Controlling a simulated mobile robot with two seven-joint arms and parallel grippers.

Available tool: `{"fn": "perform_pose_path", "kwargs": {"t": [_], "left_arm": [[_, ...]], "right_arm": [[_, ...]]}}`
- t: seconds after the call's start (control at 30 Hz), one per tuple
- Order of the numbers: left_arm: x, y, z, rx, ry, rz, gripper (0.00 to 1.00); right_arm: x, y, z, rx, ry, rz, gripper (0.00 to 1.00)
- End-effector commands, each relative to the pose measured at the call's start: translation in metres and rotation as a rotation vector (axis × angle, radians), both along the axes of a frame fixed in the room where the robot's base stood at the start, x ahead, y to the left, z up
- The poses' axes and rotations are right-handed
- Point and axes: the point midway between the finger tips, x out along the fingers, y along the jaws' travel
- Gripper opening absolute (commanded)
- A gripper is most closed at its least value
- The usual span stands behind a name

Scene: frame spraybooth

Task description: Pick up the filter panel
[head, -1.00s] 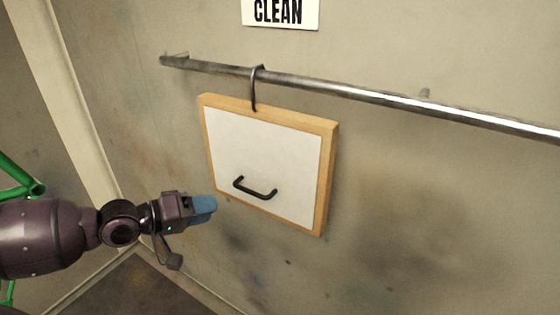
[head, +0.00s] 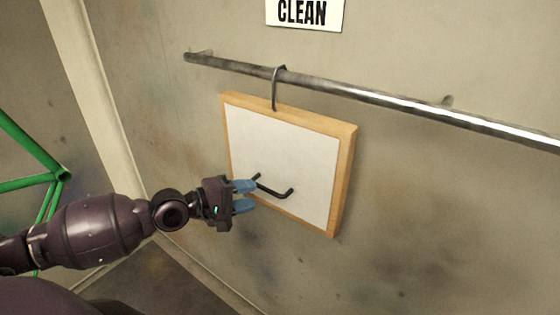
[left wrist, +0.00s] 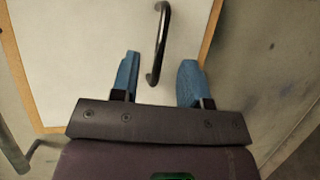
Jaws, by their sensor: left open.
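The filter panel (head: 275,150) is a white square in a light wooden frame. It hangs by a dark hook (head: 275,88) from a metal rail on the wall. A black bar handle (head: 272,189) sits low on its face. My left gripper (head: 248,196) has blue fingers and is open just left of the handle in the head view. In the left wrist view the panel (left wrist: 85,50) fills much of the picture. The handle (left wrist: 160,45) lies ahead of the open fingers (left wrist: 158,80), its near end reaching between them. My right gripper is not in view.
The metal rail (head: 380,96) runs along the wall above the panel. A sign reading CLEAN (head: 305,12) is on the wall above it. A green tubular frame (head: 38,165) stands at the left. The wall right of the panel is clear below the rail.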

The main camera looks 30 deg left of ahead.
Motion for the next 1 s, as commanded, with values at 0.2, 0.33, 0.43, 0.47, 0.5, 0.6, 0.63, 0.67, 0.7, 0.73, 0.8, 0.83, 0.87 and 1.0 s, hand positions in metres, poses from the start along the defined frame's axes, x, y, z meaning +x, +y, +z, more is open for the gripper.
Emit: {"fn": "perform_pose_path", "kwargs": {"t": [0.2,0.33,0.43,0.47,0.5,0.6,0.63,0.67,0.7,0.73,0.8,0.83,0.87,1.0], "left_arm": [[0.008,-0.005,-0.001,0.0,0.0,-0.001,0.42],[0.016,-0.009,-0.003,-0.001,0.001,-0.001,0.42],[0.028,-0.014,-0.005,-0.001,-0.001,-0.001,0.42],[0.031,-0.016,-0.006,-0.001,-0.001,-0.001,0.42],[0.035,-0.018,-0.007,-0.001,-0.001,-0.001,0.42],[0.045,-0.024,-0.01,0.0,0.0,-0.001,0.42],[0.047,-0.025,-0.01,0.0,0.0,-0.001,0.42],[0.049,-0.026,-0.011,0.0,0.001,-0.001,0.42],[0.051,-0.027,-0.012,0.0,0.001,-0.001,0.42],[0.052,-0.028,-0.012,0.001,0.002,0.0,0.42],[0.053,-0.028,-0.013,0.002,0.001,0.0,0.42],[0.053,-0.028,-0.013,0.002,0.001,0.0,0.42],[0.053,-0.028,-0.013,0.002,0.001,0.0,0.42],[0.053,-0.028,-0.013,0.002,0.001,0.0,0.4]], "right_arm": [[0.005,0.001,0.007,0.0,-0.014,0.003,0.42],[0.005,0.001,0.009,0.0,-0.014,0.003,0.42],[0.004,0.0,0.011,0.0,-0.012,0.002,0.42],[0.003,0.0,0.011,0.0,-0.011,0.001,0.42],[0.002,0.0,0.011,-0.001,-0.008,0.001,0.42],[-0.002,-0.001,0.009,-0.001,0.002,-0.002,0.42],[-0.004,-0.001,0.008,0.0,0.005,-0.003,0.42],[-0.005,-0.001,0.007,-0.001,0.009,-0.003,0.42],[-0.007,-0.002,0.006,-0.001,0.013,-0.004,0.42],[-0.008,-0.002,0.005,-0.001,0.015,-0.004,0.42],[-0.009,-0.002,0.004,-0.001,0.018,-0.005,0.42],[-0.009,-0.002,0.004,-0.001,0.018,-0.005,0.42],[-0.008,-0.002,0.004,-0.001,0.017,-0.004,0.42],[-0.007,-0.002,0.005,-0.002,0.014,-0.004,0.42]]}}
